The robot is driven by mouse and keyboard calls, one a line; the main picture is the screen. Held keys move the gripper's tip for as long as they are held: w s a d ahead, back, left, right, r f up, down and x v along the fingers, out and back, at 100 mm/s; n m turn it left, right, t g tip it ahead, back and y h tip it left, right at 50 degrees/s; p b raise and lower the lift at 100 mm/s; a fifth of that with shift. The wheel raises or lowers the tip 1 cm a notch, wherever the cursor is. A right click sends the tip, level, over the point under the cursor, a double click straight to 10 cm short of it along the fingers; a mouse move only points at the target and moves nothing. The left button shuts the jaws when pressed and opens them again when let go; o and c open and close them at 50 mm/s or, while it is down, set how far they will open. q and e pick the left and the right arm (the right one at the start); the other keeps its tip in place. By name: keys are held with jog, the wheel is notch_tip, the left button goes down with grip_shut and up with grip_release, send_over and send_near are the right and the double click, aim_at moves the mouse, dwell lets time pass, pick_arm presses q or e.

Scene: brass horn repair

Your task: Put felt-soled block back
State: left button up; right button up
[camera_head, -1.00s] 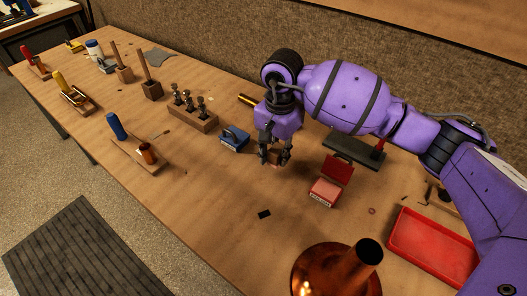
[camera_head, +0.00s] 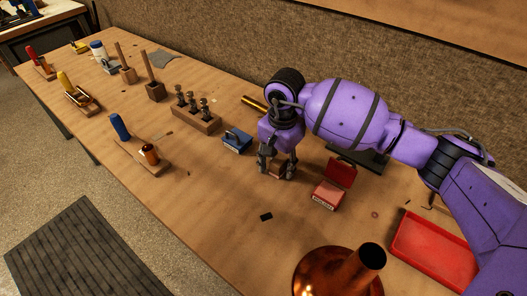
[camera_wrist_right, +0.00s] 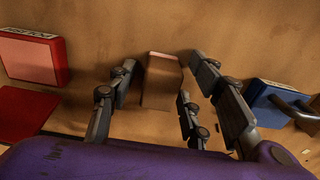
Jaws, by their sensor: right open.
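A small brown wooden block (camera_head: 276,168), which I take to be the felt-soled block, is on the bench between the fingers of my right gripper (camera_head: 277,173). In the right wrist view the block (camera_wrist_right: 161,82) stands between the open fingers (camera_wrist_right: 163,62), with a gap showing on each side. Its underside is hidden, so I cannot see any felt. My left gripper is out of view.
A blue block with a grey handle (camera_head: 236,141) is left of the gripper. An open red tin (camera_head: 328,195) is close on the right. A wooden stand with metal pieces (camera_head: 196,119) stands further left. A copper horn bell (camera_head: 335,275) and red tray (camera_head: 433,250) are nearer.

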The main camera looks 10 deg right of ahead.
aim_at(279, 160)
notch_tip(279, 160, up, 12)
jog(key=shift+r, duration=0.2)
dwell(0.4)
